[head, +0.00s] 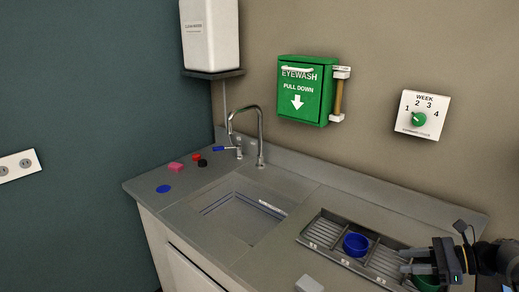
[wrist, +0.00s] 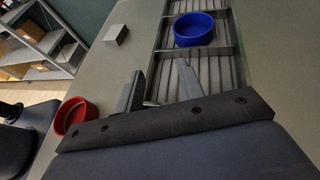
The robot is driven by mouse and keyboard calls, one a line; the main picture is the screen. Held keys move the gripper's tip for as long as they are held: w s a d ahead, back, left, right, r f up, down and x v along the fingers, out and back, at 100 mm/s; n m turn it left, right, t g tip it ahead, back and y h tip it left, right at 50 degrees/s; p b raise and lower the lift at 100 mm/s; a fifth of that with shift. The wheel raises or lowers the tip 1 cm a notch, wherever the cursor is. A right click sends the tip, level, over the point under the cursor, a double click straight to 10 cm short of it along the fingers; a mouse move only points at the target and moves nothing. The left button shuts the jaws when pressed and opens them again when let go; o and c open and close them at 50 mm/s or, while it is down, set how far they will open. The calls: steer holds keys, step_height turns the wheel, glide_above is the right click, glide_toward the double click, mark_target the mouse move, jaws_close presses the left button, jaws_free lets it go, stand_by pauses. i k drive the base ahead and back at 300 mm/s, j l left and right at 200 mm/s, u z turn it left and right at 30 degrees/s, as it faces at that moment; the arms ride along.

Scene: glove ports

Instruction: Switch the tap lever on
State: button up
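The metal tap (head: 261,140) stands at the back of the counter behind the sink (head: 235,212), its curved spout arching to the left. A small post with a lever (head: 238,152) stands just left of the tap. A blue piece (head: 218,148) at its left looks like the lever's grip, but I cannot tell for sure that they join. My gripper (head: 404,261) is at the lower right over the divided tray, far from the lever. In the wrist view my gripper (wrist: 160,80) has its fingers apart with nothing between them. The tap is outside the wrist view.
The divided tray (head: 315,230) holds a blue bowl (head: 356,244) and a green bowl (head: 426,282). A red bowl (wrist: 76,115) and a grey block (head: 309,284) are nearby. Small coloured items, including a pink block (head: 176,168), lie left of the tap. A green eyewash box (head: 305,90) hangs behind.

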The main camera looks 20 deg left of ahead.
mark_target(238, 147)
steer(key=u, duration=1.25)
